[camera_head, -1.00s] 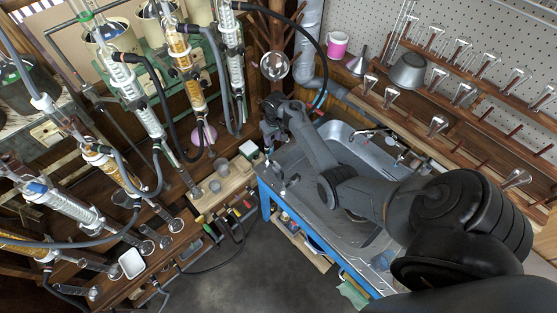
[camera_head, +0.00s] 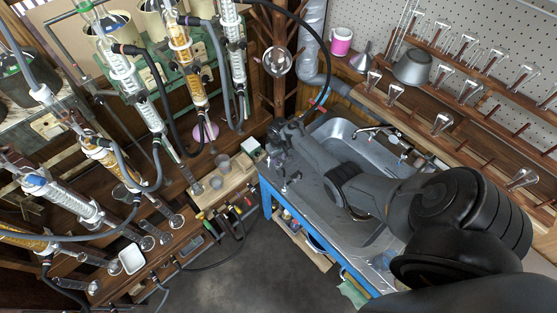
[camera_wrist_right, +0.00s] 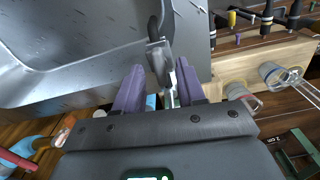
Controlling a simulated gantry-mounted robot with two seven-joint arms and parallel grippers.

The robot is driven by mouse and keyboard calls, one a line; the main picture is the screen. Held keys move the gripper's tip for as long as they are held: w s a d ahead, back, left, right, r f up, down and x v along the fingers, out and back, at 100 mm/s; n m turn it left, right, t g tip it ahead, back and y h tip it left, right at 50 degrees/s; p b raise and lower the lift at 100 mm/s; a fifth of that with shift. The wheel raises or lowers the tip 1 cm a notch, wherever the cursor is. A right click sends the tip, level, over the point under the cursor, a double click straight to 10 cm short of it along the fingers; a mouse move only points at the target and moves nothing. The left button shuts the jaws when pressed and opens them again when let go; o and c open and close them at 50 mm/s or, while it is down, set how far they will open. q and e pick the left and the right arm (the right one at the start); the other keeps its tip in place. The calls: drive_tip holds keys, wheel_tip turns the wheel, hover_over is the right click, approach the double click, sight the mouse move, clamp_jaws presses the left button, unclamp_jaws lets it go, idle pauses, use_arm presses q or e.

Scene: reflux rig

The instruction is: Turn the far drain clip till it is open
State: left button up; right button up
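My right gripper (camera_head: 282,170) is at the far left corner of the steel sink bench in the head view. In the right wrist view its two purple fingers (camera_wrist_right: 160,80) stand apart. A grey metal piece with a dark curved top (camera_wrist_right: 158,55), which may be the far drain clip, stands between the fingers, with a gap visible beside it. I cannot tell whether a finger touches it. How far the clip is turned cannot be made out. In the head view the wrist covers much of this spot. My left gripper is not in view.
The steel sink bench (camera_head: 325,215) has a blue frame. Glass condensers (camera_head: 125,75) stand at the left. A shelf with flasks (camera_head: 441,124) runs along the right. Bare floor lies in front.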

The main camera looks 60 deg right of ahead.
sight(279, 160)
drive_tip(key=shift+f, duration=0.3)
clamp_jaws()
drive_tip(key=shift+n, duration=0.8)
unclamp_jaws()
wheel_tip(279, 160, up, 11)
drive_tip(key=p, duration=0.4)
drive_tip(key=shift+f, duration=0.1)
